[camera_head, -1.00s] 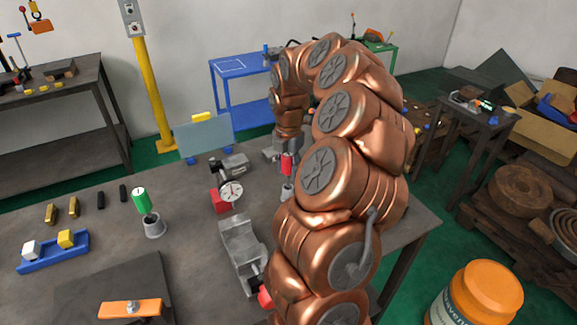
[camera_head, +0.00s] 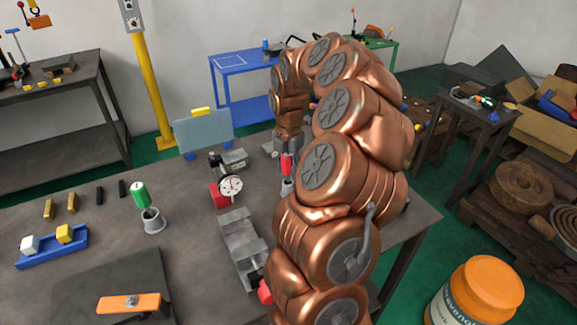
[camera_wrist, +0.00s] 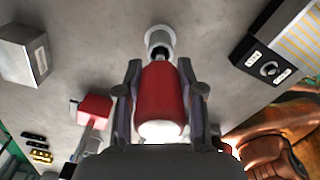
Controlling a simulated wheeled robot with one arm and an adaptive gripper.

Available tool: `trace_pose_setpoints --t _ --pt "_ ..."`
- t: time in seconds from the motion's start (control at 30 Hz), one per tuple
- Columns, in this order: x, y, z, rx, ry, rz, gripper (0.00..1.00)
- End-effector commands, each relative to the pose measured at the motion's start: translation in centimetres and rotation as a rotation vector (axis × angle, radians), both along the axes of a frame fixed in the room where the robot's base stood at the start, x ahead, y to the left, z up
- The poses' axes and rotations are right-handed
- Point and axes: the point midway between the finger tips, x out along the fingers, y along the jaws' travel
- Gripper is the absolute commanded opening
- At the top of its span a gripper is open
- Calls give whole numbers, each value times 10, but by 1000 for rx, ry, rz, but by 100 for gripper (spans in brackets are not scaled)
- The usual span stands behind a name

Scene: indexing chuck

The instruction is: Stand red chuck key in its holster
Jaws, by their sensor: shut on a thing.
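The red chuck key (camera_wrist: 160,100) is between the two fingers of my gripper (camera_wrist: 160,82), which is shut on its red handle in the wrist view. The key also shows red under my gripper (camera_head: 288,148) in the head view (camera_head: 287,163). A round light-grey holster (camera_wrist: 160,36) is just beyond the key's dark lower end in the wrist view. The key lines up with the holster's mouth. I cannot tell how far the end is inside. In the head view a small grey piece (camera_head: 288,187) shows directly below the red handle, partly beside my arm.
A green-handled key (camera_head: 139,193) is at another grey cup (camera_head: 152,221) on the left. A dial gauge (camera_head: 230,187) and a grey vise (camera_head: 242,245) are left of my arm. A blue tray (camera_head: 30,262) holds blocks. Bare table lies between.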

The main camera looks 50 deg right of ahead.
Motion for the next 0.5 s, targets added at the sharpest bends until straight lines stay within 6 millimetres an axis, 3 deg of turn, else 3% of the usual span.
trace_pose_setpoints --t 0.03,0.07,0.33,0.5 --pt "0 0 -2 0 0 0 0" --pt "0 0 -1 0 0 0 39" --pt "0 0 -1 0 0 0 67" --pt "0 0 -1 0 0 0 67"
